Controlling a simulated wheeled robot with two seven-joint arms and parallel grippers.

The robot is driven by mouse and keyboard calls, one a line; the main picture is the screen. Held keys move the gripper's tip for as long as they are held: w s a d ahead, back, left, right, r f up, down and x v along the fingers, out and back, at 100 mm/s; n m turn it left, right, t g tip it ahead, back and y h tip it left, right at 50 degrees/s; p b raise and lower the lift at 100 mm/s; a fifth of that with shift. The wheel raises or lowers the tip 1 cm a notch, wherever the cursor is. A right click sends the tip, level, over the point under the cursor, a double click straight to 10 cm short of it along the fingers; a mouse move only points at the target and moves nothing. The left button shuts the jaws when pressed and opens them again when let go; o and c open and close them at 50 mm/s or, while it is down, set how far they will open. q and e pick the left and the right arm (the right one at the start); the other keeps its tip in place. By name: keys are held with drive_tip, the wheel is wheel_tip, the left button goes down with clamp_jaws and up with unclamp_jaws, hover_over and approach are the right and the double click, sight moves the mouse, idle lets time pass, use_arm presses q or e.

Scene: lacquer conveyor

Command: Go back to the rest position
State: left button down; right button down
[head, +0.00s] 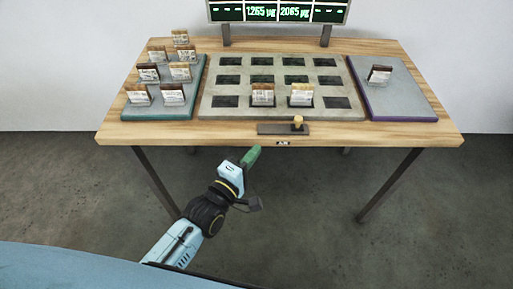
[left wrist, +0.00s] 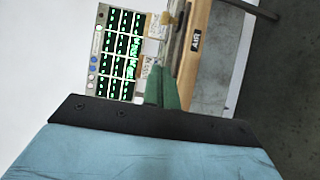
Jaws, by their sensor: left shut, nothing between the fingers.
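My left gripper (head: 251,156) is shut and empty, with green fingers, just in front of the table's front edge. Its closed fingers also show in the left wrist view (left wrist: 162,90), pointing toward the table. My left arm comes in from the lower left of the head view. My right gripper is not in either view.
A wooden table (head: 420,134) holds a grey slotted panel (head: 211,106) with two cards in its front row. A teal-edged tray (head: 187,112) bears several cards; a purple-edged tray (head: 405,108) bears one. A lever (head: 298,121) sits near the front edge. A green-lit display (head: 279,12) stands behind.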

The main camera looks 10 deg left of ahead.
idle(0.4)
use_arm(q)
drive_tip(key=s+a+f+m+g+y, duration=0.1)
drive_tip(key=s+a+f+m+g, duration=0.25)
drive_tip(key=f, duration=0.65)
drive_tip(key=s+a+f+m+g+y, duration=0.2)
drive_tip(key=s+f, duration=0.3)
drive_tip(key=f, duration=0.5)
drive_tip(key=s+a+f+m+g+y, duration=0.1)
drive_tip(key=s+a+f+m+g, duration=0.3)
drive_tip(key=f, duration=0.6)
drive_tip(key=s+a+f+m+g+y, duration=0.1)
drive_tip(key=s+a+f+m+g, duration=0.1)
drive_tip(key=s, duration=0.7)
drive_tip(key=s+a+f+m+g+y, duration=0.1)
drive_tip(key=s+a+f, duration=0.3)
drive_tip(key=s, duration=0.5)
drive_tip(key=s+a+f+m+g+y, duration=0.1)
drive_tip(key=s+a+f+m+g, duration=0.2)
drive_tip(key=s+f, duration=0.3)
drive_tip(key=s+m, duration=0.1)
drive_tip(key=s, duration=0.3)
drive_tip(key=shift+a+f, duration=0.2)
drive_tip(key=shift+f, duration=0.2)
